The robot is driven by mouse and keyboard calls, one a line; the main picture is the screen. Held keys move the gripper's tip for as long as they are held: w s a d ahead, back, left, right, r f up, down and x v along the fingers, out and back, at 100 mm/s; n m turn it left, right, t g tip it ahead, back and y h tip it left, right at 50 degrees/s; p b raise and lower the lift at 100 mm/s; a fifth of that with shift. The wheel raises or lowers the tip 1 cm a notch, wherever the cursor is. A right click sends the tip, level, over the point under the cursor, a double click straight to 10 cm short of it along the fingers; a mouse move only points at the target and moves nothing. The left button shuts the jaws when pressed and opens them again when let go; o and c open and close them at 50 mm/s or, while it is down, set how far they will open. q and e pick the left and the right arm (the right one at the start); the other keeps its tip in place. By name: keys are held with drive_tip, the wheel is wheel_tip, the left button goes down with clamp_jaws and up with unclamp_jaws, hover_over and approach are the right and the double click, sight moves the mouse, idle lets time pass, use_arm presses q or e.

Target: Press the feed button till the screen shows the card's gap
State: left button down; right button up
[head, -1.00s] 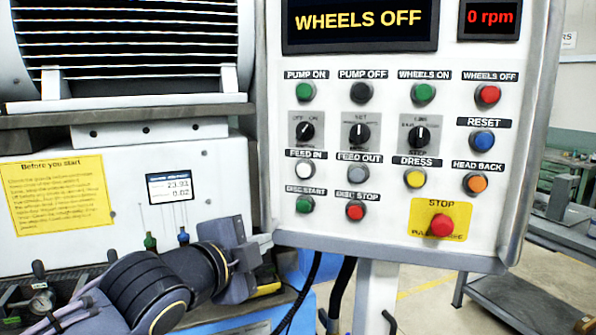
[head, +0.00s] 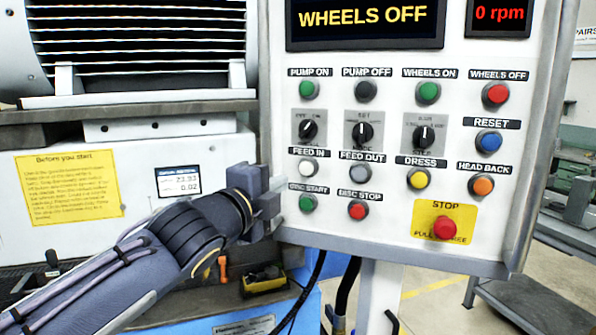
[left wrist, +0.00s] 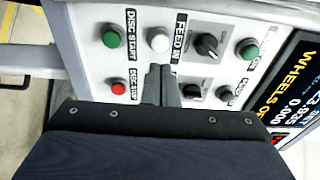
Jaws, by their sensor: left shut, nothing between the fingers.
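The white FEED IN button (head: 308,168) sits on the left of the control panel and also shows in the left wrist view (left wrist: 158,39). My left gripper (head: 280,188) is shut and empty at the panel's left edge, left of and below that button. In the left wrist view its closed fingertips (left wrist: 159,70) point towards the button; contact cannot be told. The screen (head: 364,18) reads WHEELS OFF; sideways digits beside it in the wrist view are partly cut off. A small white card (head: 179,181) with a blue header seems to read 23.93 and 0.02. My right gripper is not in view.
The green DISC START button (head: 307,203) is close to my left gripper, with red DISC STOP (head: 357,209) beside it. FEED OUT (head: 360,173) is right of FEED IN. A red STOP button (head: 444,228) is at the lower right. A yellow notice (head: 67,188) is on the machine.

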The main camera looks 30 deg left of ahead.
sight(305, 167)
use_arm(q)
drive_tip(key=w, duration=0.8)
drive_tip(key=shift+w+a, duration=0.2)
drive_tip(key=shift+a, duration=0.05)
drive_tip(key=shift+w+a, duration=0.15)
drive_tip(key=shift+w, duration=0.5)
drive_tip(key=shift+r, duration=0.2)
drive_tip(key=shift+s, duration=0.1)
